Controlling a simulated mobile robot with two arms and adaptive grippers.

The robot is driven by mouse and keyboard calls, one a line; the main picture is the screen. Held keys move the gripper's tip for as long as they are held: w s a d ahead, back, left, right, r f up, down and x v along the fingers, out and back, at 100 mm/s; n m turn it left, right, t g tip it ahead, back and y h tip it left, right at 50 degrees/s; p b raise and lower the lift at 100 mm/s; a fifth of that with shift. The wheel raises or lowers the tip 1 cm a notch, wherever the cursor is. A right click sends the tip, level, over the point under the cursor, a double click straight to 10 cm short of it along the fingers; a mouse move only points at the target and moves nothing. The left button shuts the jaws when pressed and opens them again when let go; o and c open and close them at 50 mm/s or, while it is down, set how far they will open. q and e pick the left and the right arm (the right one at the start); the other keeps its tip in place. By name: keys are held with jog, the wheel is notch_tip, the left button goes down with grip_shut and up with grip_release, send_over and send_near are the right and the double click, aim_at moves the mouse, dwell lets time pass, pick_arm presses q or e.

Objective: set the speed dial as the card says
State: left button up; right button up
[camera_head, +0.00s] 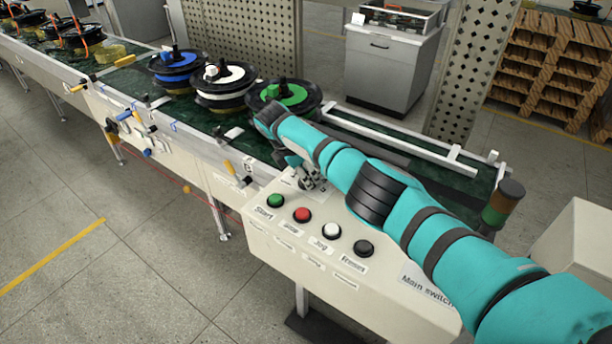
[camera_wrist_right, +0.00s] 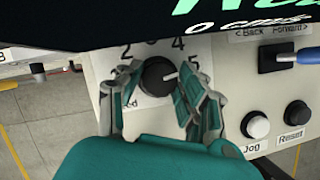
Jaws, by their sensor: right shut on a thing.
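The speed dial (camera_wrist_right: 155,77) is a black round knob on the cream control panel (camera_wrist_right: 225,75), with printed numbers around it in the right wrist view; 4 and 5 read clearly. Its white mark points right, near the 5. My right gripper (camera_wrist_right: 155,103) has its fingers on either side of the dial and is shut on it. In the head view my right gripper (camera_head: 312,180) reaches down to the panel's back left, and the dial is hidden there. I cannot make out the card. My left gripper is not in view.
Green start (camera_head: 274,201), red (camera_head: 302,215), white jog (camera_head: 331,231) and black reset (camera_head: 363,248) buttons line the panel front. A Back/Forward switch (camera_wrist_right: 275,57) sits right of the dial.

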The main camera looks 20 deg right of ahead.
jog(key=shift+r, duration=0.1)
jog(key=o, duration=0.9)
jog(key=shift+c, duration=0.2)
jog(key=shift+r, duration=0.1)
jog(key=v, duration=1.1)
jog(key=shift+r, duration=0.35)
jog(key=shift+a, duration=0.15)
